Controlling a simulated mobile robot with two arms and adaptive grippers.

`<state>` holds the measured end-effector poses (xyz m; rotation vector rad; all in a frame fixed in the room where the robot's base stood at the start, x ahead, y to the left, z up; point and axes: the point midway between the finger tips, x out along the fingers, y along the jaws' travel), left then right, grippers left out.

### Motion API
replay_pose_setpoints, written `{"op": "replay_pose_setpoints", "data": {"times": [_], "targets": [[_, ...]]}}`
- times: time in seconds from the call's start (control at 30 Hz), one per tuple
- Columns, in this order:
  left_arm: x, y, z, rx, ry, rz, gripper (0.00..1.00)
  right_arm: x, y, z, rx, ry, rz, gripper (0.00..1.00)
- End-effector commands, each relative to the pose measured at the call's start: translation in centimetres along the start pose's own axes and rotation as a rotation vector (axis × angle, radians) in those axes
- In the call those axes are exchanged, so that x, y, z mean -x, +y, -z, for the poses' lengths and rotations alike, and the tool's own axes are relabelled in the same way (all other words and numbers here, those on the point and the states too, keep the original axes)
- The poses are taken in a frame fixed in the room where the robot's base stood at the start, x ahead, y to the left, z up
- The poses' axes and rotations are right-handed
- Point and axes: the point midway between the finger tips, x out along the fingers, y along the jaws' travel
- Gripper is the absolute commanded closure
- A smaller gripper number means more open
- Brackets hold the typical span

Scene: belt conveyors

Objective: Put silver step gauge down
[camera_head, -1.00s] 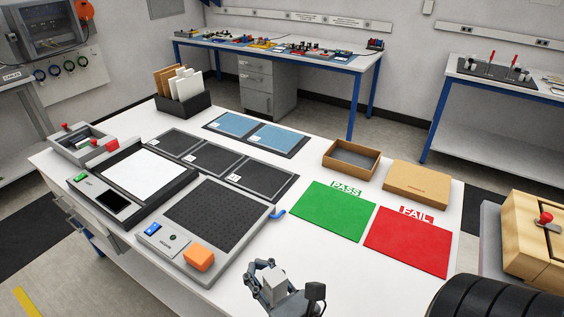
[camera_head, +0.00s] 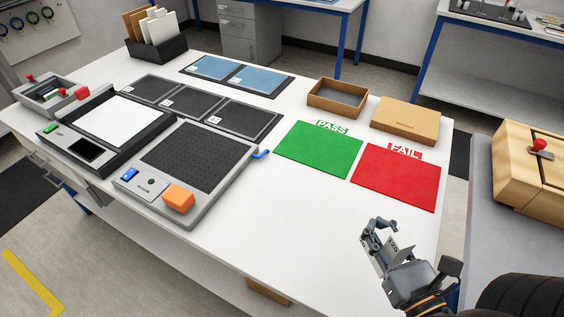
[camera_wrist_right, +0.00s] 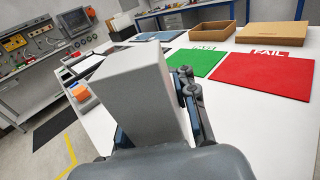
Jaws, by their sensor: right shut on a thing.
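My right gripper (camera_head: 381,243) is shut on the silver step gauge (camera_head: 397,245), over the white table's near right part. In the right wrist view the step gauge (camera_wrist_right: 138,92) is a large pale grey block between the fingers, with one finger (camera_wrist_right: 192,100) visible at its right side. I cannot tell whether the gauge touches the table. The green PASS mat (camera_head: 318,150) and the red FAIL mat (camera_head: 397,178) lie beyond the gripper, both bare. My left gripper is not in view.
The white table (camera_head: 300,225) is clear between the gripper and the mats. An open cardboard box (camera_head: 338,97) and a closed one (camera_head: 405,120) stand behind the mats. A grey machine with an orange block (camera_head: 178,198) is at left. A wooden crate (camera_head: 525,165) stands at right.

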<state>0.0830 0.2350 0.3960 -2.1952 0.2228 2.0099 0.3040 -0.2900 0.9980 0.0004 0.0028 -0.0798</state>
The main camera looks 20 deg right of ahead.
Motion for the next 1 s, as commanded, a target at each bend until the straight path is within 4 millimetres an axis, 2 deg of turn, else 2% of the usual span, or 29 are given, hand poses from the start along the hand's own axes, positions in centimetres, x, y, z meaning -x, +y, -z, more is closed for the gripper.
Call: {"op": "replay_pose_setpoints", "data": {"times": [0.27, 0.53, 0.63, 0.73, 0.8, 1.0], "targets": [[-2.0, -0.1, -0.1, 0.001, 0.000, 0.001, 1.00, -2.5, 1.1, 1.4, 0.003, -0.004, -0.012, 1.00], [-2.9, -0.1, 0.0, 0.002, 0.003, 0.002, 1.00, -4.5, 1.7, 2.1, 0.007, -0.007, -0.010, 1.00], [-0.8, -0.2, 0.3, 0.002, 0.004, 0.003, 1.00, -6.7, 2.3, 2.2, -0.001, -0.006, -0.001, 1.00], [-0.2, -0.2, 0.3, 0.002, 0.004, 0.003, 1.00, -8.9, 3.0, 3.4, -0.002, -0.007, -0.002, 1.00], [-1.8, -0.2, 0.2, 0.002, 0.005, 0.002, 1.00, -9.9, 3.3, 5.9, -0.001, -0.004, -0.001, 1.00], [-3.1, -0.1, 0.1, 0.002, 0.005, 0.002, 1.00, -12.1, 4.1, 8.5, 0.000, -0.003, 0.000, 1.00]]}}
